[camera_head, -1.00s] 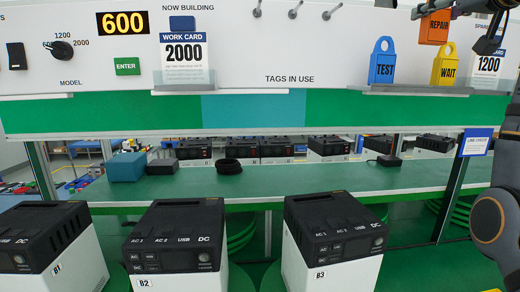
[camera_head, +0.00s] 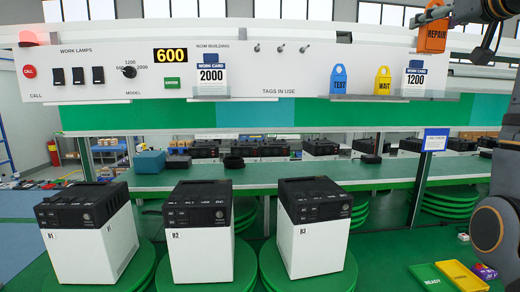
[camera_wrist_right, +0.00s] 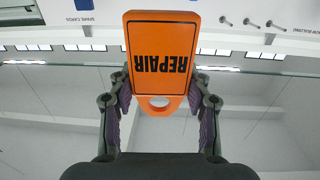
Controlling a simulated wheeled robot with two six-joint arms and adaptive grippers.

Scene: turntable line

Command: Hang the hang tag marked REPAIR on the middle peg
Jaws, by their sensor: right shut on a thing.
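The orange hang tag marked REPAIR (camera_head: 433,37) is held up at the top right of the head view. My right gripper (camera_head: 436,14) is shut on it, and the wrist view shows the tag (camera_wrist_right: 160,55) between both fingers (camera_wrist_right: 160,88), its holed end toward the palm. The middle peg (camera_head: 280,48) is the centre one of three bare pegs on the white panel above TAGS IN USE. The tag is well to the right of it and apart from it. The pegs also show at the top right of the wrist view (camera_wrist_right: 248,21). My left gripper is out of view.
Blue TEST tag (camera_head: 339,80) and yellow WAIT tag (camera_head: 382,80) stand on a clear ledge below the panel, beside the 1200 work card (camera_head: 415,78). The 2000 card (camera_head: 211,76) is left of the pegs. White-and-black units (camera_head: 316,235) stand on green turntables in front.

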